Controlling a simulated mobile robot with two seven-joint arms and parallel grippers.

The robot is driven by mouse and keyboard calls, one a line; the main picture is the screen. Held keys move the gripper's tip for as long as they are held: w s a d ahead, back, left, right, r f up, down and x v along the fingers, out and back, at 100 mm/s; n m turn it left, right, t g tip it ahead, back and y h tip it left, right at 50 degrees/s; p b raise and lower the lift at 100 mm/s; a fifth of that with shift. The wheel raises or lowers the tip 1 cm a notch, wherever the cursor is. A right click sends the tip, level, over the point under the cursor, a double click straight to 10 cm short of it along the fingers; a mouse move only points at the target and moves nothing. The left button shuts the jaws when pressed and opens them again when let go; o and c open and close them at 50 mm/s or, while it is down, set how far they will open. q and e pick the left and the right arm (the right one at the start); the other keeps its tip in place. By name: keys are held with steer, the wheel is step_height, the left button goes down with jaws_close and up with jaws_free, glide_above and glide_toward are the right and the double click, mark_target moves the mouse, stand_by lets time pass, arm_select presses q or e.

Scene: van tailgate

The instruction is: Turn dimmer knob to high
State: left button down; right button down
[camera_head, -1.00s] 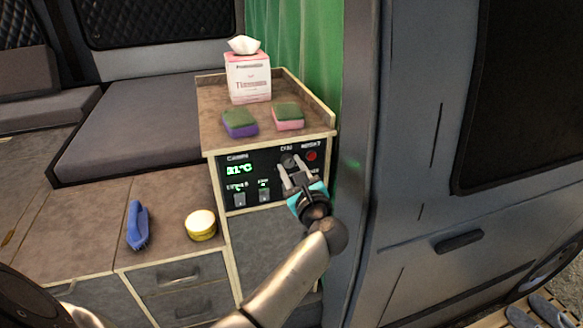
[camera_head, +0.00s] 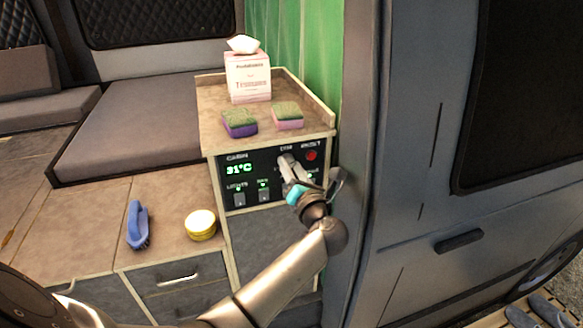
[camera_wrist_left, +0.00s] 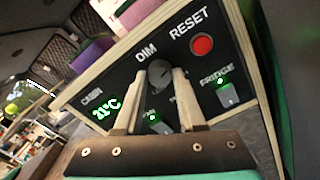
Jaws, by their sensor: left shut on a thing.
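The dimmer knob (camera_wrist_left: 159,72) is a dark grey round knob under the word DIM on a black control panel (camera_head: 243,182). In the left wrist view it sits between the two fingertips of my left gripper (camera_wrist_left: 160,80), which is shut on it. In the head view my left gripper (camera_head: 288,166) covers the knob, with its fingers at the panel and its wrist rolled. Which way the knob's pointer faces is too small to tell. My right gripper is not in view.
A red RESET button (camera_head: 311,155) is just right of the knob; lit switches are below. The cabinet top holds a tissue box (camera_head: 248,78) and two sponges (camera_head: 239,123). A blue brush (camera_head: 138,225) and yellow tin (camera_head: 201,225) stand left. The van door edge is close on the right.

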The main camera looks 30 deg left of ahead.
arm_select(q)
steer(key=m, duration=0.6)
steer(key=shift+m, duration=0.3)
stand_by(0.4)
steer(key=c, duration=0.5)
jaws_free()
steer(key=b+v, duration=0.1)
steer(key=v, duration=1.4)
